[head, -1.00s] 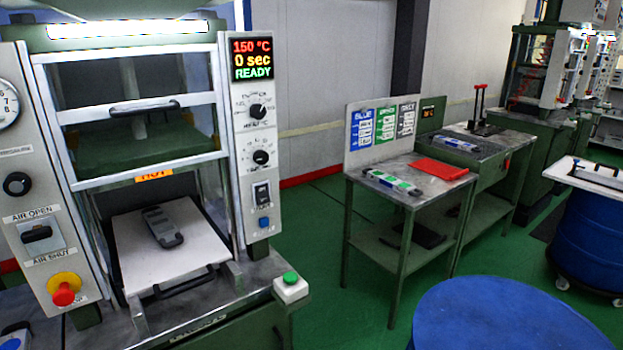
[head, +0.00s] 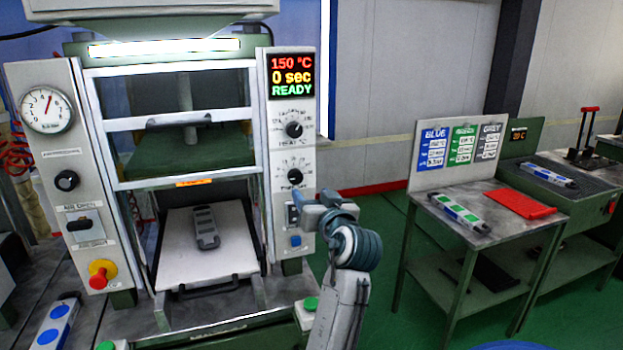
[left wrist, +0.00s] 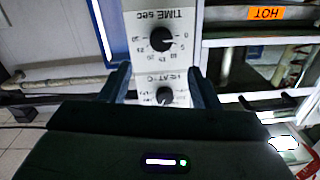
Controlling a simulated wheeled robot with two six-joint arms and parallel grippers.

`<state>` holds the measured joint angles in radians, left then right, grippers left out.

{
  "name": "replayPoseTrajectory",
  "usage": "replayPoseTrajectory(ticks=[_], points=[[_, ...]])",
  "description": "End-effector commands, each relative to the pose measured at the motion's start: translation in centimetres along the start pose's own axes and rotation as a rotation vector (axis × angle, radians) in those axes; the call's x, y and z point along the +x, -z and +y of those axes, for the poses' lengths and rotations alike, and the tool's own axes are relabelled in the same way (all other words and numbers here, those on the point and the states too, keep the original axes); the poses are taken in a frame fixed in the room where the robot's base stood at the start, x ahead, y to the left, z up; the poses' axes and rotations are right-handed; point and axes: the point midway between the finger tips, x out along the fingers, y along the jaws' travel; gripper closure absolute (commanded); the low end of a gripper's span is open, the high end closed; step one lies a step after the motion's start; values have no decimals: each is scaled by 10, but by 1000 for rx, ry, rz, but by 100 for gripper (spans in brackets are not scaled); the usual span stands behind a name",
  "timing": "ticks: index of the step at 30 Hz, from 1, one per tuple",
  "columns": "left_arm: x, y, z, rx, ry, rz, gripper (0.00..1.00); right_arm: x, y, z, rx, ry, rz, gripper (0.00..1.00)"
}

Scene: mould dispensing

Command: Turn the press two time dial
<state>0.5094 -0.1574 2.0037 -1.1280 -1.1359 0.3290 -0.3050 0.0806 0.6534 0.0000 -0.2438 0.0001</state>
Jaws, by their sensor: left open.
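The press (head: 188,72) stands at the left in the head view, its display (head: 291,77) reading 150 °C, 0 sec and READY. On its right panel, the black time dial (head: 296,177) sits below the heat dial (head: 293,129). My left gripper (head: 312,200) is in front of the panel, just below the time dial, and partly hides the switches there. In the left wrist view the panel is upside down: the time dial (left wrist: 161,39) lies beyond the open fingers (left wrist: 161,78), with the heat dial (left wrist: 164,95) between them. The fingers appear empty. My right gripper is out of view.
A mould (head: 206,226) lies on the press's white plate (head: 180,262). A red emergency button (head: 101,273) is on the left panel. A table (head: 470,226) with a green-marked mould (head: 459,211) and a red mat (head: 521,204) stands to the right. Green floor lies between.

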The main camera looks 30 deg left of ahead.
Motion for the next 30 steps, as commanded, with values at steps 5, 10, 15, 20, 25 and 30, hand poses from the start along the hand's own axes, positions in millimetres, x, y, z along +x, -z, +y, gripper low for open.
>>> replayPoseTrajectory(ticks=[5,10,15,20,25,30], points=[[27,3,-1,9,1,2,44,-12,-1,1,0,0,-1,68],[59,3,-1,10,1,1,44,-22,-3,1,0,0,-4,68],[85,2,0,8,-1,-1,44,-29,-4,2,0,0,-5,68],[97,0,0,6,-2,-1,44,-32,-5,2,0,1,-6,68],[100,-2,1,4,-3,-1,44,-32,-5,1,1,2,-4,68],[100,-2,1,4,-3,-1,48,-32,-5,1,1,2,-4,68]])
